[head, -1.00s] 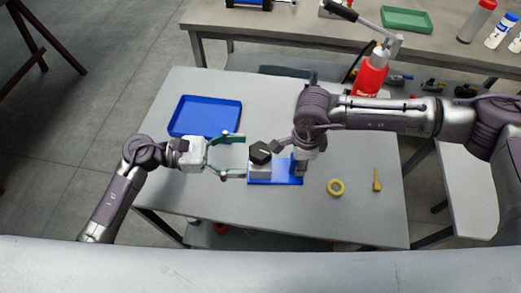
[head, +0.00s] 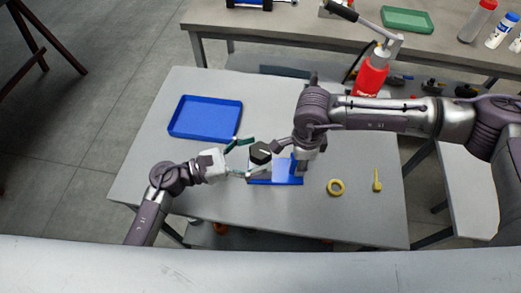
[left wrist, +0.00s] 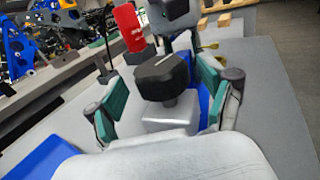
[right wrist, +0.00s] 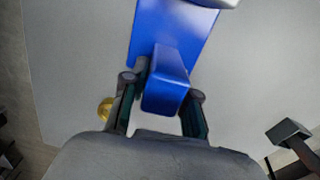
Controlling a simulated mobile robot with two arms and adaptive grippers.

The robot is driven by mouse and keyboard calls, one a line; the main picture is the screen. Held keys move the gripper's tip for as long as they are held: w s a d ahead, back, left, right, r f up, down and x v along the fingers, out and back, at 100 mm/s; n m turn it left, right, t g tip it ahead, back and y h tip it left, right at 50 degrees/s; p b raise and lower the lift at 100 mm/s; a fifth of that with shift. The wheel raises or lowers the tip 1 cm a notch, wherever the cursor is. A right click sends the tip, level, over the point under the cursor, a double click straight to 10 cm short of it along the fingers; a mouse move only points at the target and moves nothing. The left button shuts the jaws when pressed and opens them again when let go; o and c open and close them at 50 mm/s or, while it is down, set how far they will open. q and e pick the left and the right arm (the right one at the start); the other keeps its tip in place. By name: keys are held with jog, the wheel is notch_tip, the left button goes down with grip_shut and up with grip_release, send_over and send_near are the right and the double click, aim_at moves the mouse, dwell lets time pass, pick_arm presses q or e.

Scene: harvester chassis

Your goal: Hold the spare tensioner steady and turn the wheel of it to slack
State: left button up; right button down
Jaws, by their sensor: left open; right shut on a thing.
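The spare tensioner has a blue base (head: 276,177) lying on the grey table, with a blue upright block (right wrist: 168,85) at its right end. Its black faceted wheel (head: 260,152) bears a pale pointer line and sits on a grey block at the left end; the wheel also shows in the left wrist view (left wrist: 163,78). My left gripper (head: 243,157) is open at the wheel, with its green-padded fingers (left wrist: 170,97) on either side and gaps visible. My right gripper (right wrist: 162,100) is shut on the blue upright block; my right arm partly hides that end in the head view.
A blue tray (head: 205,118) lies at the back left of the table. A yellow ring (head: 336,187) and a small yellow part (head: 377,180) lie at the right. The front left of the table is clear.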

pick_arm(q)
jog(key=shift+x, duration=0.95)
jog(key=c, duration=1.2)
jog(key=shift+n+t, duration=0.3)
jog(key=shift+t, duration=0.1)
